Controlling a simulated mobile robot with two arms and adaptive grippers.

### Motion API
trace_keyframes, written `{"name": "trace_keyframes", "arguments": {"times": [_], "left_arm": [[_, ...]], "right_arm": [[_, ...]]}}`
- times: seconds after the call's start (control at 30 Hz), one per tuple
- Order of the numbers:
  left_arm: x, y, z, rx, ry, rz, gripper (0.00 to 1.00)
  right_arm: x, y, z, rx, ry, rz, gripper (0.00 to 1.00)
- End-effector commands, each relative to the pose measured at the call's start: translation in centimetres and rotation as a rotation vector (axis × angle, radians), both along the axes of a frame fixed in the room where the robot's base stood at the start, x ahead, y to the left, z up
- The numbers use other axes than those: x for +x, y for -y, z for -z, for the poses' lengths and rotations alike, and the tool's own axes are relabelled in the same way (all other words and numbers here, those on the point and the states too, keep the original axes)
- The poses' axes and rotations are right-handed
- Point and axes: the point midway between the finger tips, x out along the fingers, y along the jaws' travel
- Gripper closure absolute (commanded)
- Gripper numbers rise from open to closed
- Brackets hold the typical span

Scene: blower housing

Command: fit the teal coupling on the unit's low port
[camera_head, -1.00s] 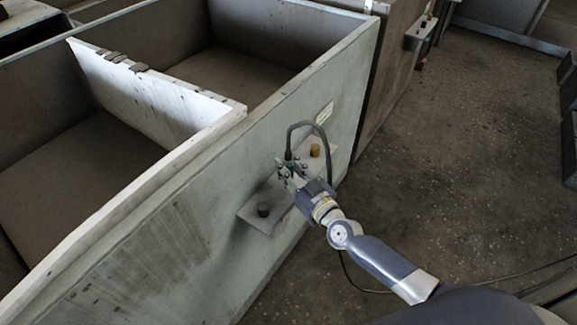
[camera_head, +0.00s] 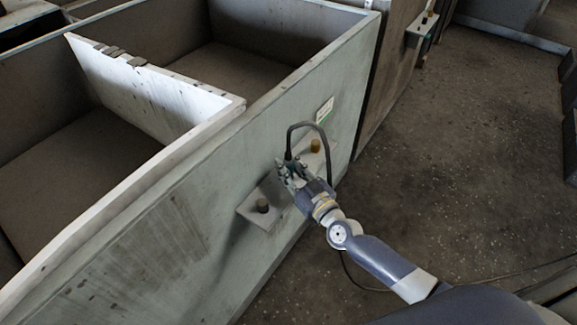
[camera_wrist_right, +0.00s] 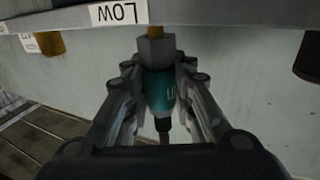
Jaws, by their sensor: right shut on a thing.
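My right gripper (camera_head: 290,172) is at the unit's side panel, between two capped ports. In the wrist view its fingers (camera_wrist_right: 160,88) are shut on the teal coupling (camera_wrist_right: 160,93), one on each side. The coupling's grey hex end (camera_wrist_right: 155,51) points at a brass stub (camera_wrist_right: 154,30), the low port, under the bracket beside the upside-down LOW label (camera_wrist_right: 118,13). The two look in line; I cannot tell whether they touch or are joined. A black hose (camera_wrist_right: 163,130) leaves the coupling's other end. In the head view the fingers mostly hide the coupling. My left gripper is not in view.
A yellow-brass cap (camera_head: 315,146) and a dark cap (camera_head: 262,205) flank the gripper; both also show in the wrist view, brass (camera_wrist_right: 50,43) and dark (camera_wrist_right: 308,57). The hose (camera_head: 306,124) loops above the gripper. The floor (camera_head: 450,190) to the right is open.

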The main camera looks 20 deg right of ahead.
Motion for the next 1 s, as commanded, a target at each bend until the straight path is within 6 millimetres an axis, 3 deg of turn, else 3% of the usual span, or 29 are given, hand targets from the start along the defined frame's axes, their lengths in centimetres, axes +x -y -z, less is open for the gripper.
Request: {"name": "trace_keyframes", "arguments": {"times": [0.47, 0.5, 0.6, 1.0], "left_arm": [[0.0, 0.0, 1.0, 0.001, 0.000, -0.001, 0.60], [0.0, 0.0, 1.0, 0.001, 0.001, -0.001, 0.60], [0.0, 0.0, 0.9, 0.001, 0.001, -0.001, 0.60], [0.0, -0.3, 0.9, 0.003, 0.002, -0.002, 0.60]], "right_arm": [[0.0, 0.0, 1.2, 0.001, 0.002, 0.001, 1.00], [0.0, 0.0, 1.2, 0.001, 0.002, 0.001, 0.75], [0.0, 0.0, 1.1, 0.001, 0.002, 0.000, 0.53], [-0.3, 0.1, 1.3, 0.000, -0.001, 0.000, 0.53]]}}
